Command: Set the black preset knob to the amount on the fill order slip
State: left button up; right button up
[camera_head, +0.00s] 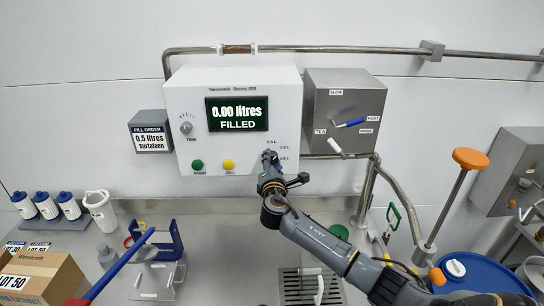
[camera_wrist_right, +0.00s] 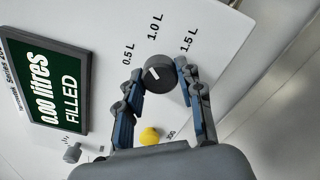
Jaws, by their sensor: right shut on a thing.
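The black preset knob (camera_wrist_right: 160,78) sits on the white control box (camera_head: 180,100), beside the labels 0.5 L (camera_wrist_right: 127,55), 1.0 L (camera_wrist_right: 155,27) and 1.5 L (camera_wrist_right: 189,40). Its white mark lies on the upper-left of its face, roughly toward 0.5 L; I cannot tell its exact angle. My right gripper (camera_wrist_right: 158,85) is shut on the knob, one finger on each side. In the head view the right gripper (camera_head: 268,165) covers most of the knob. The fill order slip (camera_head: 151,140) reads 0.5 litres, Surfateen. The display (camera_head: 237,114) reads 0.00 litres, FILLED. My left gripper is out of view.
A green button (camera_head: 197,164), a yellow button (camera_head: 228,164) and a grey trim knob (camera_head: 186,128) are on the control box. A grey box with blue and white levers (camera_head: 345,97) is to its right. Bottles (camera_head: 47,206) and a carton (camera_head: 45,277) stand on the left.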

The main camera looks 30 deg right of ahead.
jog(key=n+p, duration=0.1)
jog(key=n, duration=0.2)
jog(key=shift+n+p, duration=0.3)
jog(key=shift+f+n, duration=0.1)
jog(key=shift+n, duration=2.2)
jog(key=o, duration=1.2)
jog(key=shift+c, duration=0.2)
jog(key=shift+s, duration=0.1)
jog(key=v, duration=1.1)
jog(key=shift+s+a, duration=0.15)
jog(key=shift+s, duration=0.2)
